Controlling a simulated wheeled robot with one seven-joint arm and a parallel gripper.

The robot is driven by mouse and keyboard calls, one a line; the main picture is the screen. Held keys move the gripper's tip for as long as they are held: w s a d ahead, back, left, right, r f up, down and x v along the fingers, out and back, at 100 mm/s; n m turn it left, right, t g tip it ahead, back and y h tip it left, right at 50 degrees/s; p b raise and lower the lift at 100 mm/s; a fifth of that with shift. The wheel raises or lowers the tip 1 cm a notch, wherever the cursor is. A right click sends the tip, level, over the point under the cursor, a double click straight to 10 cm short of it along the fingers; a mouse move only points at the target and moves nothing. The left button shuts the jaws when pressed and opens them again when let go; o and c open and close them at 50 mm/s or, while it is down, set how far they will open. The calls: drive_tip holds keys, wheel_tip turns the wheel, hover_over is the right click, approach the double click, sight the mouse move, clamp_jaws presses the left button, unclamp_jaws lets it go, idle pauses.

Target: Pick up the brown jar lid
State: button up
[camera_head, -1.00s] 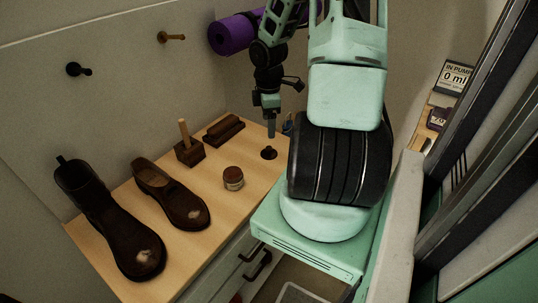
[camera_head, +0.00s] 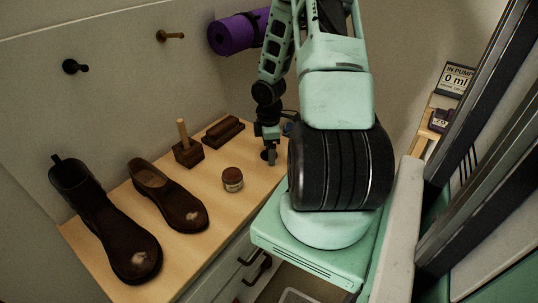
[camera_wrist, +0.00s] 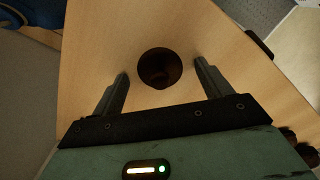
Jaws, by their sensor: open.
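The brown jar lid (camera_wrist: 160,68) is a small dark round piece lying on the wooden bench top. In the wrist view it lies just beyond and between the two fingers of my gripper (camera_wrist: 162,82), which are apart with nothing between their tips. In the head view my gripper (camera_head: 269,157) points down over the lid's place at the bench's right end, and it largely hides the lid. A jar with a brown top (camera_head: 232,179) stands on the bench to the left of my gripper.
A wooden-handled brush (camera_head: 187,150) and a brown brush (camera_head: 223,132) lie behind the jar. A brown shoe (camera_head: 170,195) and a tall boot (camera_head: 110,225) stand at the left. A purple rolled mat (camera_head: 235,34) is at the wall. The bench around the lid is clear.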

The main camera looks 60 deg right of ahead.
drive_tip(key=shift+c, duration=0.3)
drive_tip(key=c, duration=1)
